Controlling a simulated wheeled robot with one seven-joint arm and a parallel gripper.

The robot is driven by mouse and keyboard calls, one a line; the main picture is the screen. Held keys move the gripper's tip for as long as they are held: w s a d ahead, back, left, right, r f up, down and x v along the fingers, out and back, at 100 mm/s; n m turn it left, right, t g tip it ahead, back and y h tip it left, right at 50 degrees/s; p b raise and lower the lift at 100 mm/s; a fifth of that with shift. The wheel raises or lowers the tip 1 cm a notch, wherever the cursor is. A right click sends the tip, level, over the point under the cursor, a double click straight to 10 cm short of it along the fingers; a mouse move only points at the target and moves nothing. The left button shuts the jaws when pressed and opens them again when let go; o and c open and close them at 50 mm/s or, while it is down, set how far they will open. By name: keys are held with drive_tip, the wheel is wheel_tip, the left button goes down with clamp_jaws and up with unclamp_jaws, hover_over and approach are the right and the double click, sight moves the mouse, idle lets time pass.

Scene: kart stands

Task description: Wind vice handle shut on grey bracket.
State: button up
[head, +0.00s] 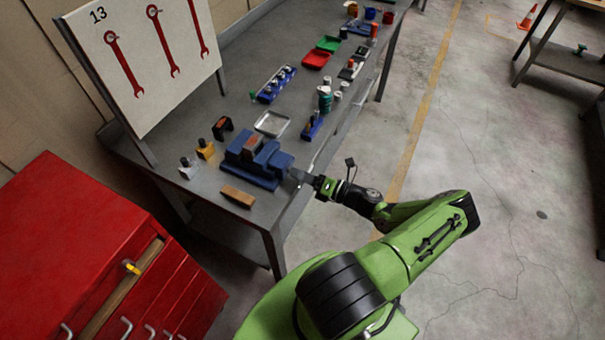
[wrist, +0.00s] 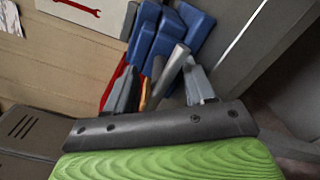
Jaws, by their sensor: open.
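The blue vice (head: 262,178) stands on the near end of the grey bench; part of it also shows in the wrist view (wrist: 143,42). A reddish-brown piece (head: 252,143) shows at the top of the vice. A small grey bracket-like piece (head: 187,168) stands on the bench left of the vice, apart from it. My gripper (head: 300,177) is at the vice's right end, over the bench edge. In the wrist view my gripper (wrist: 160,74) is open, with the grey rod of the vice handle (wrist: 172,72) between its fingers. I cannot tell whether they touch it.
A yellow piece (head: 205,150), a black piece (head: 222,128) and a brown block (head: 238,196) lie near the vice. A metal tray (head: 271,124) and a blue tool holder (head: 312,126) are beyond. A red cabinet (head: 75,235) stands lower left.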

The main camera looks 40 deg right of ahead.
clamp_jaws()
drive_tip(key=shift+n, duration=0.4)
drive_tip(key=n+b, duration=0.2)
drive_tip(key=n, duration=0.2)
drive_tip(key=shift+f, duration=0.15)
drive_tip(key=n+b, duration=0.2)
drive_tip(key=n, duration=0.4)
drive_tip(key=shift+n, duration=0.4)
drive_tip(key=n+b, duration=0.2)
drive_tip(key=n, duration=0.4)
drive_tip(key=shift+b, duration=0.35)
drive_tip(key=n+b, duration=0.1)
drive_tip(key=n, duration=0.3)
drive_tip(key=shift+n, duration=0.5)
